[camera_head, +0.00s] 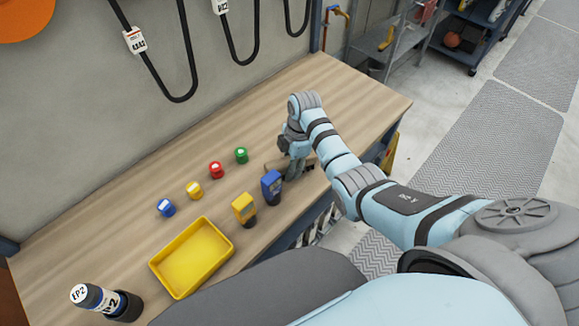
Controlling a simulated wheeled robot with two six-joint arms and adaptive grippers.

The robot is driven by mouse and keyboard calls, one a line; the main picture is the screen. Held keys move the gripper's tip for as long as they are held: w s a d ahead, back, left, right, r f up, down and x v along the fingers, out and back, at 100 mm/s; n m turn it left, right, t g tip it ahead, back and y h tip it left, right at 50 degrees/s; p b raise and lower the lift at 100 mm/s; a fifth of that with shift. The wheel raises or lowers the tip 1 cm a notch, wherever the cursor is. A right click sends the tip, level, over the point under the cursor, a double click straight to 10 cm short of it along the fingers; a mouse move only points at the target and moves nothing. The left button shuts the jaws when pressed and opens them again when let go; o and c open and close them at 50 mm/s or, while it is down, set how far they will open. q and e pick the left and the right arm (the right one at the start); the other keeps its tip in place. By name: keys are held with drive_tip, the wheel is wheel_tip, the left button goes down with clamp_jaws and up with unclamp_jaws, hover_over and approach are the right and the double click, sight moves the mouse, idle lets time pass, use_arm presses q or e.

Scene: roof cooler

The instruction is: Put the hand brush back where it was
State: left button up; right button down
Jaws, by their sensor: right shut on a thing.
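My right gripper (294,168) comes down over the far right part of the wooden workbench (345,90), close to the bench's front edge. It is shut on the hand brush (309,164), a small grey-brown piece of which shows beside the fingers. The arm and gripper hide most of the brush, and I cannot tell whether it touches the bench top.
A blue device (271,186) stands just left of the gripper, with a yellow device (244,208) beside it. Several small coloured pots, including a green one (241,155), stand behind. The far right bench top is clear.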

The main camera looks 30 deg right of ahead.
drive_tip(key=c, duration=1.2)
unclamp_jaws()
drive_tip(key=shift+w+f, duration=0.1)
drive_tip(key=shift+w, duration=0.05)
drive_tip(key=shift+o, duration=0.2)
drive_tip(key=shift+d+r, duration=0.1)
drive_tip(key=shift+r, duration=0.4)
drive_tip(key=r, duration=0.3)
drive_tip(key=d+r+p, duration=0.1)
drive_tip(key=r, duration=0.3)
drive_tip(key=r+p, duration=0.1)
drive_tip(key=r, duration=0.3)
drive_tip(key=shift+d+r, duration=0.15)
drive_tip(key=shift+d, duration=0.2)
